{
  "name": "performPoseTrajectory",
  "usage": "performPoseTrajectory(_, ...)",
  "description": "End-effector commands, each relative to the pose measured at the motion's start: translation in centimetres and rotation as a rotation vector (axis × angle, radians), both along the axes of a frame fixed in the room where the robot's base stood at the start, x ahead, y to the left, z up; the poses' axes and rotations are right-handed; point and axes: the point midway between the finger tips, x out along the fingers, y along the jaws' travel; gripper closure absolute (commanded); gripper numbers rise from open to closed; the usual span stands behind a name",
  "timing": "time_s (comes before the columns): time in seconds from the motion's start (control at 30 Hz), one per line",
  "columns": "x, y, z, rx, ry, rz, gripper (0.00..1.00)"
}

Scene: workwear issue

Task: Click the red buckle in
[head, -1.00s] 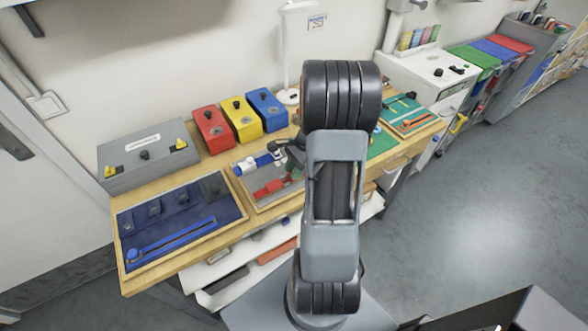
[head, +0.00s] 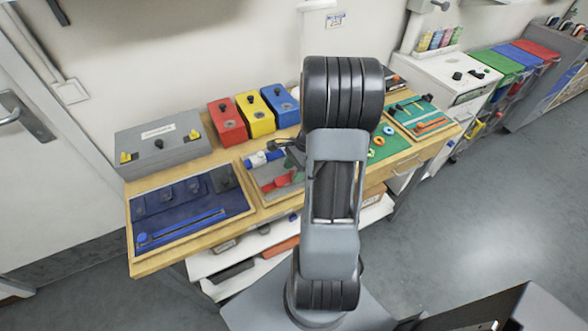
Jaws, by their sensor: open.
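A red piece (head: 281,181), which looks like the red buckle, lies in a grey tray (head: 262,181) on the wooden workbench. It is small, and my arm hides the right side of the tray, so I cannot tell whether its halves are joined. My gripper (head: 287,153) is open above the back part of this tray, near a blue and white roll (head: 262,158). Its fingertips are small and partly hidden by my arm. It looks apart from the red piece.
A dark blue tray (head: 150,252) lies to the left. Red (head: 227,126), yellow (head: 255,118) and blue (head: 281,110) boxes and a grey box (head: 160,150) stand behind. A green mat (head: 384,157) lies to the right. Floor is clear at right.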

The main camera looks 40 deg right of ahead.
Motion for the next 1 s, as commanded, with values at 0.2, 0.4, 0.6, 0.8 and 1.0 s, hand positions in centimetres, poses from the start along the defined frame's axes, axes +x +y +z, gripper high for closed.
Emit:
performPoseTrajectory(0.2,0.0,-0.1,0.2,-0.001,-0.001,0.001,0.47)
performPoseTrajectory(0.4,-0.1,-1.0,2.3,-0.004,-0.004,-0.002,0.47)
performPoseTrajectory(0.6,-0.5,-2.6,6.1,-0.005,-0.004,-0.001,0.47)
performPoseTrajectory(0.8,-0.8,-4.0,9.6,-0.004,-0.003,-0.001,0.47)
performPoseTrajectory(1.0,-1.0,-4.8,11.8,-0.001,-0.001,0.001,0.47)
